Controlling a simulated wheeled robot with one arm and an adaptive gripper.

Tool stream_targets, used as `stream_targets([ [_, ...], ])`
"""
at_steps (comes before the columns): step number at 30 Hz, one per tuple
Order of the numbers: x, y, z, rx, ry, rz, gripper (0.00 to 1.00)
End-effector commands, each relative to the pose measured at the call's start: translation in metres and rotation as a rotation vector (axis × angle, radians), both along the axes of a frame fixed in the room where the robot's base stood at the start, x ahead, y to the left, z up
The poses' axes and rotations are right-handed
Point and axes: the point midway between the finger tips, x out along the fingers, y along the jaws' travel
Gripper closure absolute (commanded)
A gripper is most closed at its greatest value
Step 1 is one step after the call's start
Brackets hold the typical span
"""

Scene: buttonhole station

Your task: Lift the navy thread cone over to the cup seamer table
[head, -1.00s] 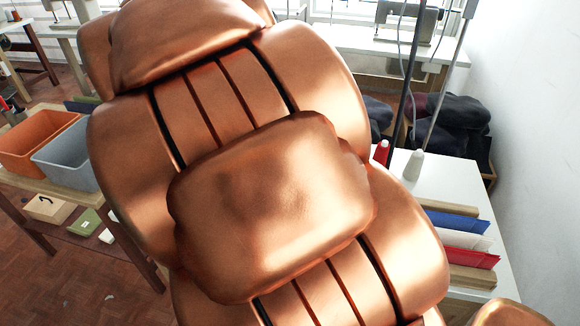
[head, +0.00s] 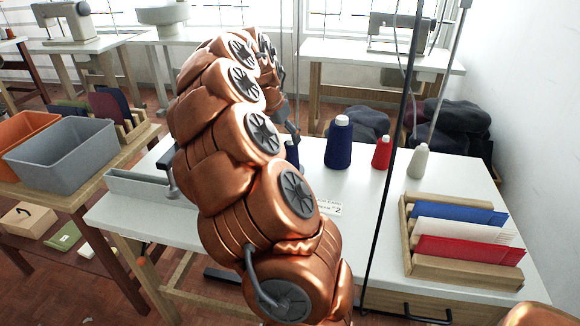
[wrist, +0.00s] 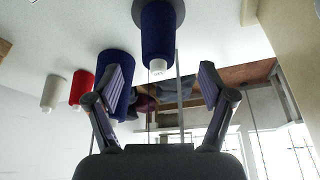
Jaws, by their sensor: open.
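A navy thread cone (head: 338,145) with a white top stands upright on the white table (head: 350,240). A second navy cone (head: 292,153) is mostly hidden behind my arm in the head view. In the wrist view, which is upside down, one navy cone (wrist: 157,35) sits on a grey disc, in line with the gap between my fingers. The other navy cone (wrist: 104,62) is partly behind the left finger. My gripper (wrist: 165,82) is open, with nothing between its fingers. I cannot tell for sure which table is the cup seamer table.
A red cone (head: 381,153) and a white cone (head: 418,161) stand right of the navy ones. A wooden rack (head: 465,270) with coloured folders lies at the front right. A dark pole (head: 390,170) rises before the table. Machine tables (head: 165,33) stand behind; bins (head: 60,150) are left.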

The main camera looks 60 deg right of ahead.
Motion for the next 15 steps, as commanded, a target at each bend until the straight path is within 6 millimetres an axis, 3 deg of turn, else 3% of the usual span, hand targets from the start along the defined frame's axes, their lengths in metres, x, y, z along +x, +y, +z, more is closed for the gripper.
stream_targets([
  [3,-0.001,-0.012,-0.011,-0.003,-0.007,-0.021,0.19],
  [15,-0.002,-0.026,-0.039,-0.003,-0.007,-0.027,0.19],
])
